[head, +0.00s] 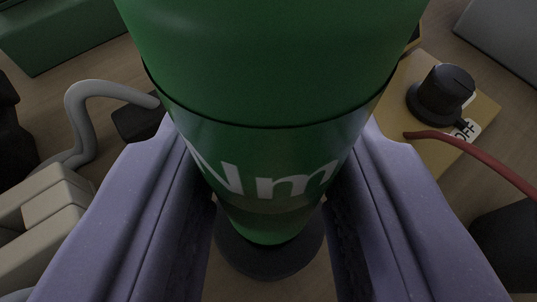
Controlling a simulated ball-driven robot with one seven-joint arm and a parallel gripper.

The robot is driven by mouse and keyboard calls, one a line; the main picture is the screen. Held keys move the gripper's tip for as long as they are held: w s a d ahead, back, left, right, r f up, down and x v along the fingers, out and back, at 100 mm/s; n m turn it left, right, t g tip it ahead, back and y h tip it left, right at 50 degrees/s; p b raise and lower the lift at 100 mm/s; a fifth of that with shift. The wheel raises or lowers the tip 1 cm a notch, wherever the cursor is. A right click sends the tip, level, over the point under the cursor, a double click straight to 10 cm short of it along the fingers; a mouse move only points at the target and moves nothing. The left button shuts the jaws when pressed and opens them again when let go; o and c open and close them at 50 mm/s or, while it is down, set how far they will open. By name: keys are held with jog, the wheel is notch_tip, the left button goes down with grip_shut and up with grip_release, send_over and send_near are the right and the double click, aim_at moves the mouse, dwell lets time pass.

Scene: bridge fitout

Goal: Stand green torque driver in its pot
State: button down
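The green torque driver (265,140) fills the top middle of the head view. It has a dark seam line around it and white "Nm" lettering, and it narrows downward. My gripper (272,150) has a purple finger on each side of it and appears shut on it. A dark round disc (270,262) shows below the driver's narrow end; I cannot tell whether it is part of the driver or a separate thing. I cannot make out a pot. The driver's top is out of frame.
A yellowish box with a black knob (440,95) and an "OFF" label is at the right, with a red cable (480,160) beside it. A grey cable (85,110) and beige blocks (45,215) are at the left. A green case (60,35) is at the upper left.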

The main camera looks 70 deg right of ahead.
jog(key=c, duration=0.6)
grip_release()
jog(key=p+v, duration=0.2)
jog(key=v, duration=0.5)
jog(key=shift+s+a+r, duration=0.1)
jog(key=shift+s+a, duration=0.05)
jog(key=shift+a, duration=0.2)
dwell(0.6)
